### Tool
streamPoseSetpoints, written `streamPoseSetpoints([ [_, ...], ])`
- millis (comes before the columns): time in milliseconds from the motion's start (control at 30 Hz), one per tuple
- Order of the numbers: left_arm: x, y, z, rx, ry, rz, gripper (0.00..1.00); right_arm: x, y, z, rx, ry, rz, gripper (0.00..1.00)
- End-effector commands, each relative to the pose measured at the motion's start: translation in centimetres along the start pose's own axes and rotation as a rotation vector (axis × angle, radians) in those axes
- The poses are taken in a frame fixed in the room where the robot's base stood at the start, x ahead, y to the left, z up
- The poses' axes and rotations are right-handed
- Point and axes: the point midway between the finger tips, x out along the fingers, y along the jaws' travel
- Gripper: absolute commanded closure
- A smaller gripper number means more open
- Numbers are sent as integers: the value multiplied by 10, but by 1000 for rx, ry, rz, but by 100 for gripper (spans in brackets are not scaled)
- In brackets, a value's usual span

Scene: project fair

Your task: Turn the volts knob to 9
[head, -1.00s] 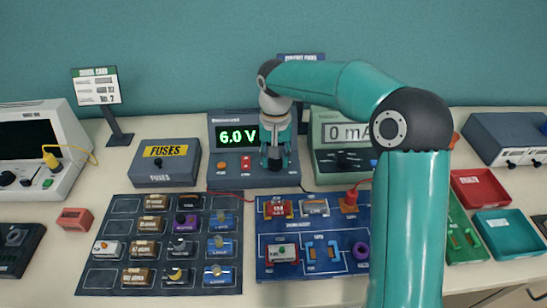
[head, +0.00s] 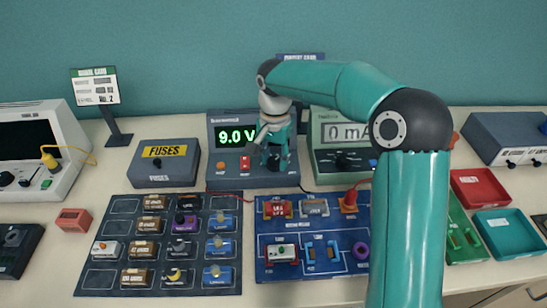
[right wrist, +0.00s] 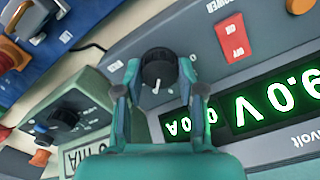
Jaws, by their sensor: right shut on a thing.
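The power supply (head: 222,181) stands at the middle back of the table. Its green display (head: 233,137) reads 9.0 V. The round black volts knob (right wrist: 158,66) with a white pointer mark shows in the right wrist view, below the display's face. My right gripper (head: 273,163) is at the front panel and hides the knob in the head view. In the right wrist view my right gripper (right wrist: 157,78) has one finger on each side of the knob and is shut on it. My left gripper is not in view.
A red switch (head: 245,164) and an orange button (head: 223,168) sit left of the gripper. A multimeter (head: 330,169) stands close on the right. A fuses box (head: 166,176) is at left. A dark parts tray (head: 118,258) and a blue circuit board (head: 300,240) lie in front.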

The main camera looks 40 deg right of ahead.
Motion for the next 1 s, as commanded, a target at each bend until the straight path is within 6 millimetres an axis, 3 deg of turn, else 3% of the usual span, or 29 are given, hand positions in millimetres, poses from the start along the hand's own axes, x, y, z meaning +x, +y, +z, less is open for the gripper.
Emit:
streamPoseSetpoints([
  [200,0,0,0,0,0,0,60,-3,-4,0,-1,3,-14,96],
  [233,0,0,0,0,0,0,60,-3,-4,0,-1,3,-14,58],
  [367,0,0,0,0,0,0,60,-2,-3,0,-2,2,-12,37],
  [767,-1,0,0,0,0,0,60,-4,-2,0,-3,1,-4,36],
  [1000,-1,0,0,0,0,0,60,-37,-3,0,-3,3,-9,36],
])
